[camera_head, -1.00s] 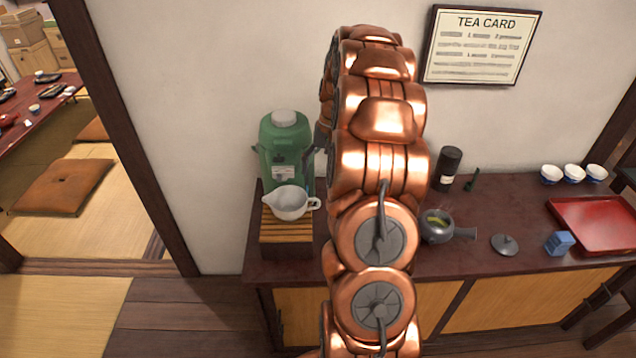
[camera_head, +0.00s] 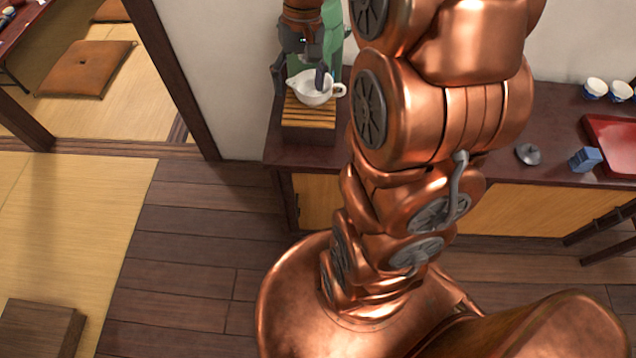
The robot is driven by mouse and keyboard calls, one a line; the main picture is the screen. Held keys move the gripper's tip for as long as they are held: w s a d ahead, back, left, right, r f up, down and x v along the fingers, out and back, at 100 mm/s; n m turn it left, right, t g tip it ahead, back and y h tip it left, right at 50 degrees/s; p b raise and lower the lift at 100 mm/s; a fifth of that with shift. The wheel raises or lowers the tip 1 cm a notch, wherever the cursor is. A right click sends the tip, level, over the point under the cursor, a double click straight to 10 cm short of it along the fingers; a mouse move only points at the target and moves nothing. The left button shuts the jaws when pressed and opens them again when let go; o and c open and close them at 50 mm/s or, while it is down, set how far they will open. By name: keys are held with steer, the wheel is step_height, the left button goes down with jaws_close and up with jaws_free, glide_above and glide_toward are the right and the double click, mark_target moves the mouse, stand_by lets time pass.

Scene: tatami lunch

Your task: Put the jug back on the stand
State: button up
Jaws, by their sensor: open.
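The white jug (camera_head: 311,91) sits upright on the slatted wooden stand (camera_head: 308,116) at the left end of the dark counter. Its spout points left and its handle right. My gripper (camera_head: 300,79) is open just above and around the jug. I cannot tell whether a finger touches the jug. The green dispenser (camera_head: 333,38) behind is mostly hidden by my gripper and arm.
My copper arm hides the counter's middle. A wooden post (camera_head: 172,72) stands left of the counter. The plank floor (camera_head: 190,235) in front is clear.

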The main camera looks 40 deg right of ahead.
steer(key=s+a+n, duration=0.1)
steer(key=s+a, duration=0.2)
steer(key=s, duration=0.4)
steer(key=s+a+n+h, duration=0.1)
steer(key=s+a, duration=0.3)
steer(key=s, duration=0.2)
steer(key=s+a+f+n+h, duration=0.1)
steer(key=s+a+n, duration=0.1)
steer(key=s+a, duration=0.2)
steer(key=s, duration=0.3)
steer(key=shift+s+g, duration=0.3)
steer(key=shift+g, duration=0.1)
steer(key=shift+f, duration=0.1)
